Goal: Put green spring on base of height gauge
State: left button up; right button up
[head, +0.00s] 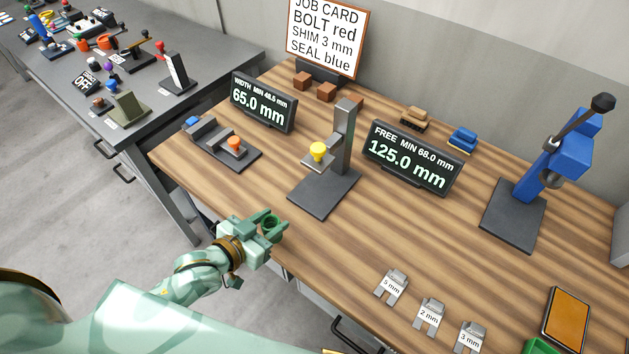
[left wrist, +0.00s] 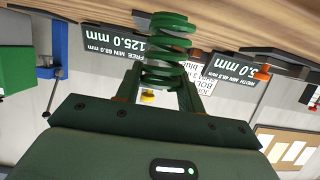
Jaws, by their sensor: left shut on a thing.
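The green spring (left wrist: 168,48) is held between the fingers of my left gripper (head: 268,222), which is shut on it. In the head view the green spring (head: 271,221) shows small between the jaws, over the front left edge of the wooden bench. The height gauge (head: 344,140) stands on the bench beyond, to the right of the gripper. Its dark flat base (head: 322,197) is bare in front, and a yellow-knobbed carriage sits on its column above. The gripper and spring are apart from the base. My right gripper is not in view.
The display reading 125.0 mm (head: 412,157) stands right of the gauge. The width gauge (head: 226,147) is on its left, with a 65.0 mm display behind. A blue press (head: 560,150) stands at the right. Shims marked 5, 2 and 3 mm (head: 430,315) lie near the front edge.

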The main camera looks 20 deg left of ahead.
pick_arm(q)
jog(key=w+d, duration=0.1)
jog(key=w, duration=0.3)
jog(key=w+d, duration=0.2)
jog(key=w, duration=0.2)
jog(key=w+d+b, duration=0.1)
jog(key=w, duration=0.4)
jog(key=shift+d, duration=0.4)
jog(key=shift+w+d, duration=0.25)
jog(key=shift+w, duration=0.4)
jog(key=shift+w+d, duration=0.2)
jog(key=shift+w, duration=0.4)
jog(key=shift+w+d+f+b, duration=0.15)
jog(key=shift+w+f+b, duration=0.3)
jog(key=shift+f, duration=0.35)
jog(key=shift+s+r, duration=0.1)
jog(key=o, duration=1.3)
jog(key=shift+f, duration=0.2)
jog(key=shift+c, duration=0.2)
jog(key=shift+r, duration=0.1)
